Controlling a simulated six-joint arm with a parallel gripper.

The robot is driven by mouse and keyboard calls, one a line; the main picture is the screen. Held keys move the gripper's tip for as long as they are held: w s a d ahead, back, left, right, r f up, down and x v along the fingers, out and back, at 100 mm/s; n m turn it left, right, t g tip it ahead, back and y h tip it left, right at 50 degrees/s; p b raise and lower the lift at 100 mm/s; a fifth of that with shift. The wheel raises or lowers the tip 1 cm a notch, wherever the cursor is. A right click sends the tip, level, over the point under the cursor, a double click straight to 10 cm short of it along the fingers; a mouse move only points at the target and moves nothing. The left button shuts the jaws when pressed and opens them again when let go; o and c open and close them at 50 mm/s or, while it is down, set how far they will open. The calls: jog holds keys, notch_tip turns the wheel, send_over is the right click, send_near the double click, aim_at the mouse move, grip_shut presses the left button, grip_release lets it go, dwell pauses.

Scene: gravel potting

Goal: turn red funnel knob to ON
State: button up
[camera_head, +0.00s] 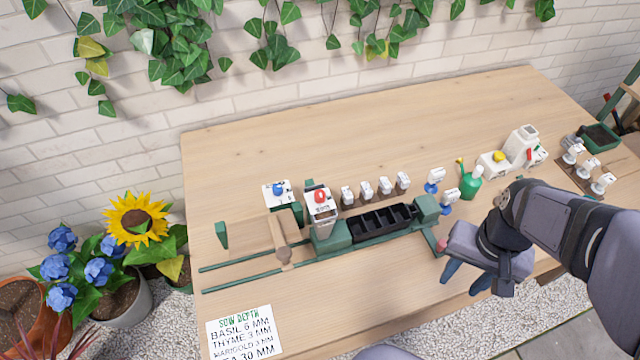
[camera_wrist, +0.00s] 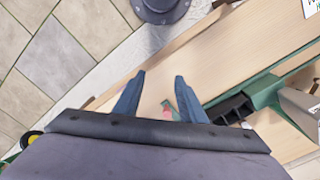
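A red knob (camera_head: 320,196) sits on top of a white funnel-like box (camera_head: 321,210) at the left end of the black seed tray. Its markings are too small to read. My gripper (camera_head: 467,278) is at the table's front edge, well to the right of the red knob and apart from it. In the wrist view my gripper (camera_wrist: 157,95) has its two blue fingers spread with nothing between them. The red knob does not show clearly in the wrist view.
A blue knob (camera_head: 278,188) on a white box stands just left of the funnel. A black tray (camera_head: 383,222) lies in a green rail frame. White labelled tags, a green spray bottle (camera_head: 471,183) and a white dispenser (camera_head: 521,146) stand to the right. The table's back left is clear.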

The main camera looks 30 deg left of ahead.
jog(key=w+a+r+p, duration=0.2)
jog(key=w+a+r, duration=0.3)
jog(key=a, duration=0.3)
notch_tip(320, 180, up, 9)
jog(key=p, duration=0.4)
send_over(320, 193)
jog(key=shift+s+f, duration=0.1)
jog(key=shift+f+p, duration=1)
jog(key=shift+f, duration=2.65)
grip_shut()
